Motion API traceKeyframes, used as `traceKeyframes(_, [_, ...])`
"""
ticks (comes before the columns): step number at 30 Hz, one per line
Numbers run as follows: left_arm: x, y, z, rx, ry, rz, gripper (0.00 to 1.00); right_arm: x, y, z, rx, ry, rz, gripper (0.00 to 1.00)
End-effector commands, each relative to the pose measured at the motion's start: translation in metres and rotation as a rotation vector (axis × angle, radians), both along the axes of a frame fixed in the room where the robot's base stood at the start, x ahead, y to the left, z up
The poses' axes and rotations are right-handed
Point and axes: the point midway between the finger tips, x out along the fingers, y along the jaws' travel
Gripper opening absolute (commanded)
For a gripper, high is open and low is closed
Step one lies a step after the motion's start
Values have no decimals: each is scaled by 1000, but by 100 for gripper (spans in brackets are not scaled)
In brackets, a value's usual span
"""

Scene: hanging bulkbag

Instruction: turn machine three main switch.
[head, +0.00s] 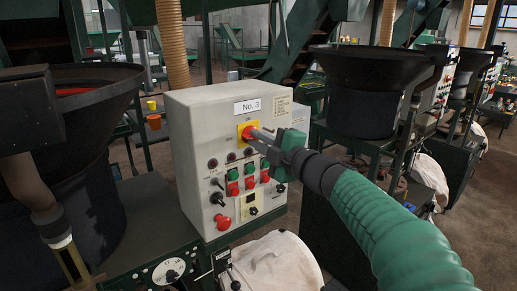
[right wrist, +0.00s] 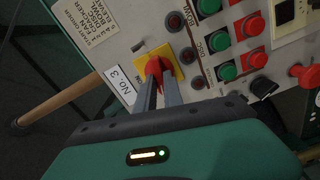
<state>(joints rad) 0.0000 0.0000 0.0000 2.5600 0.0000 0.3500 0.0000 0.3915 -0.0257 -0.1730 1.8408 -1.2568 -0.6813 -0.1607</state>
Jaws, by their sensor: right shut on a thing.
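The main switch (head: 247,133) is a red handle on a yellow square plate, under the "No. 3" label on a pale grey control box (head: 187,120). My right gripper (head: 252,134) reaches in from the right and its fingers are shut on the red handle. In the right wrist view the two grey fingers meet the red switch handle (right wrist: 154,66), with the yellow plate (right wrist: 172,62) showing around it. The fingers hide part of the handle. My left gripper cannot be made out in the head view.
Green and red push buttons (head: 233,188), black knobs and a red mushroom button (head: 222,221) sit lower on the box. A large black bowl (head: 80,90) stands left and another (head: 365,65) right. White bulk bags (head: 275,262) lie below.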

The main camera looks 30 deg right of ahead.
Motion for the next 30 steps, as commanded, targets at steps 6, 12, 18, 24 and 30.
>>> traceKeyframes(6, [0,0,-15,0,0,0,36,0,0,-9,-138,-2,1,0])
traceKeyframes(12, [0,0,-21,0,0,0,36,1,1,-9,-217,-6,2,0])
traceKeyframes(18, [0,0,-23,0,0,0,36,1,1,-9,-248,-7,4,0])
traceKeyframes(24, [0,0,-23,0,0,0,36,1,1,-10,-255,-7,4,0])
traceKeyframes(30, [0,0,-23,0,0,0,36,1,1,-10,-254,-5,4,0])
